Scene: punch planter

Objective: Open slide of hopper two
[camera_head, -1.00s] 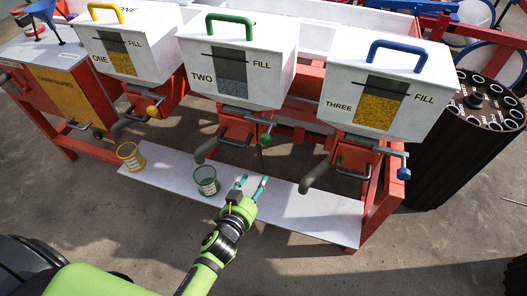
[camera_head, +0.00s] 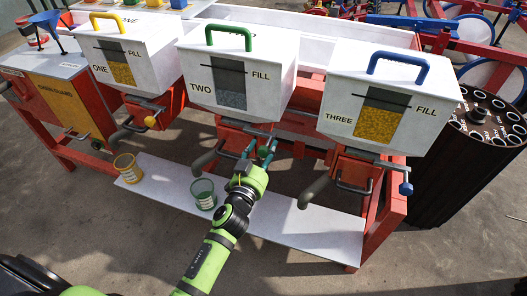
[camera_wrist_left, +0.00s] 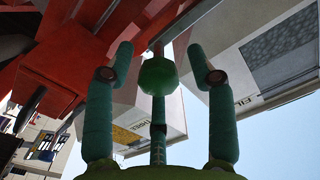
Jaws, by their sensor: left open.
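Hopper two (camera_head: 228,105) is the middle white box with a green top handle and a "TWO" label; a red body sits under it. The green ball knob (camera_wrist_left: 158,76) of its slide sits at the end of a rod in the left wrist view. My left gripper (camera_head: 257,156) is raised in front of the hopper's outlet at the knob. The fingers partly hide the knob in the head view. My right gripper is not in view.
Hopper one (camera_head: 122,68) and hopper three (camera_head: 370,120) flank hopper two. A green cup (camera_head: 203,194) and a yellow cup (camera_head: 128,169) stand on the white shelf (camera_head: 300,221) below. Grey spouts project near the gripper. The shelf's right part is clear.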

